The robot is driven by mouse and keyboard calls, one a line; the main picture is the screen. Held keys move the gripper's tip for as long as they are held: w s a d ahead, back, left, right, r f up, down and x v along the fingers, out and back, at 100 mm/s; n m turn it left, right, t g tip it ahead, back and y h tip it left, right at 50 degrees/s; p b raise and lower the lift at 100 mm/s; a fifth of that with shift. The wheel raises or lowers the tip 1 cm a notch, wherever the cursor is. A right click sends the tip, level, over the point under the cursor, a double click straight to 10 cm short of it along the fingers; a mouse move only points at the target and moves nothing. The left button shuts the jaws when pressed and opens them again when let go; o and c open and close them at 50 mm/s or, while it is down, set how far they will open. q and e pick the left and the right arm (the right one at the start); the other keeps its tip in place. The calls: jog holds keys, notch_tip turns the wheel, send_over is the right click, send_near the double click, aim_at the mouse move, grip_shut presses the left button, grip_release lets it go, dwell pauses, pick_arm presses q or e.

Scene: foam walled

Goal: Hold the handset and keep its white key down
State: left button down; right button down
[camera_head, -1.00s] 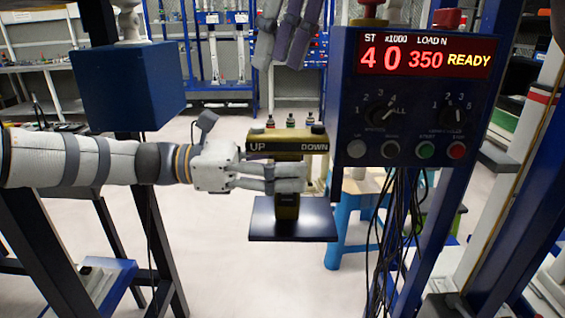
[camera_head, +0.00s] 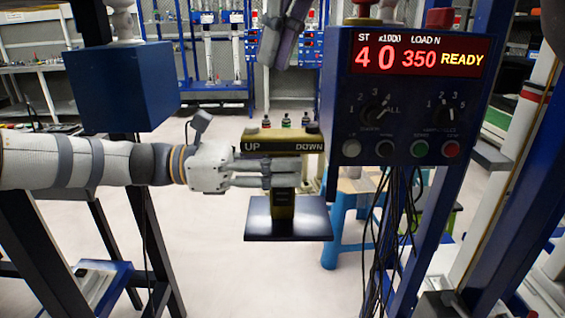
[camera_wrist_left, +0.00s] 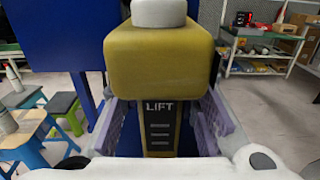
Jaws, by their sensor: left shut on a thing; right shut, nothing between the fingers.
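The handset (camera_head: 284,143) is a yellow-olive bar marked UP and DOWN on an upright grip, standing over a dark plate (camera_head: 288,230). My left gripper (camera_head: 284,181) comes in from the left and is shut around the grip below the bar. The left wrist view shows the handset's yellow end (camera_wrist_left: 158,60), the LIFT label and the lilac fingers either side of the grip. A white rounded key (camera_wrist_left: 158,13) sits on top there, partly cut off; I cannot tell whether it is down. My right gripper (camera_head: 277,52) hangs above and behind the handset, shut and empty, touching nothing visible.
A blue control box (camera_head: 410,95) with a red display reading 40, 350, READY stands close right of the handset. Cables (camera_head: 390,230) hang below it. A blue box (camera_head: 122,88) on a post is at left, above my left arm. A blue stool (camera_head: 335,225) stands behind.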

aim_at(252, 128)
dwell(0.8)
jog(key=w+m+t, duration=0.1)
jog(key=m, duration=0.3)
jog(key=a+r+m+t+y, duration=0.1)
jog(key=m+t, duration=0.1)
jog(key=m, duration=0.2)
jog(key=w+a+r+m+t+y, duration=0.1)
jog(key=m+t, duration=0.1)
jog(key=m, duration=0.2)
jog(key=shift+w+a+r+m, duration=0.15)
jog(key=shift+w+a+m, duration=0.1)
jog(key=shift+w+m, duration=0.15)
jog(key=shift+f, duration=4.45)
jog(key=shift+f, duration=0.4)
